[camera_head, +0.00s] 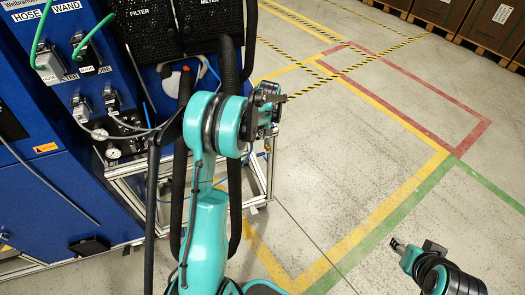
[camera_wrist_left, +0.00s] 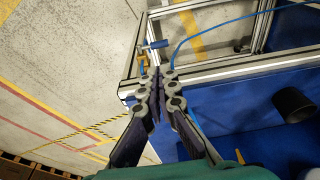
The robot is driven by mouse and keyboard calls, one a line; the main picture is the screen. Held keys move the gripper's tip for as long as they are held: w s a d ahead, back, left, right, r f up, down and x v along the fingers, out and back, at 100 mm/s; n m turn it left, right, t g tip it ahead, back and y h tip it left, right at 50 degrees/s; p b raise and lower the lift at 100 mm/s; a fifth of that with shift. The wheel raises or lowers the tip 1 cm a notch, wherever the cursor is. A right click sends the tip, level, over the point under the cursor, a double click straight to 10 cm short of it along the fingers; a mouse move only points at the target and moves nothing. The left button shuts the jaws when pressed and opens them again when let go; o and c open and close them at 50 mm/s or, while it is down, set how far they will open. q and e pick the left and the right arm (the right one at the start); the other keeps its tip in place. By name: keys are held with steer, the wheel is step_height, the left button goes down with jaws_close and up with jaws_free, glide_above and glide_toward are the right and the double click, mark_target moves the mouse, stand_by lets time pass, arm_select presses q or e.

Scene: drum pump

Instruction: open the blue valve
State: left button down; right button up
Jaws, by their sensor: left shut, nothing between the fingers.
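The blue valve (camera_wrist_left: 153,45) shows in the left wrist view as a small blue handle above a brass-coloured body, at the corner of a metal frame. My left gripper (camera_wrist_left: 158,78) is shut and empty, with its fingertips just below the handle in that picture. I cannot tell whether they touch the valve. In the head view my left gripper (camera_head: 270,98) is at the end of the teal arm, right of the blue machine. I cannot clearly make out the valve there. My right gripper (camera_head: 397,244) is at the lower right, far from the valve, its fingers too small to judge.
The metal frame (camera_wrist_left: 226,70) and a blue hose (camera_wrist_left: 205,28) lie close to the valve. The blue machine (camera_head: 45,190) with hoses and gauges fills the left of the head view. Open floor (camera_head: 330,130) with painted lines lies to the right, with brown crates (camera_head: 495,25) behind.

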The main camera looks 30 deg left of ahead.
mark_target(261, 155)
arm_select(q)
steer(key=f+b, duration=0.1)
steer(key=f, duration=0.3)
steer(key=w+a+f+b, duration=0.1)
steer(key=f+b, duration=0.1)
steer(key=f, duration=0.3)
steer(key=a+f+b, duration=0.1)
steer(key=f+b, duration=0.1)
steer(key=f, duration=0.2)
steer(key=shift+w+f, duration=0.35)
steer(key=shift+f, duration=0.05)
steer(key=shift+w, duration=0.1)
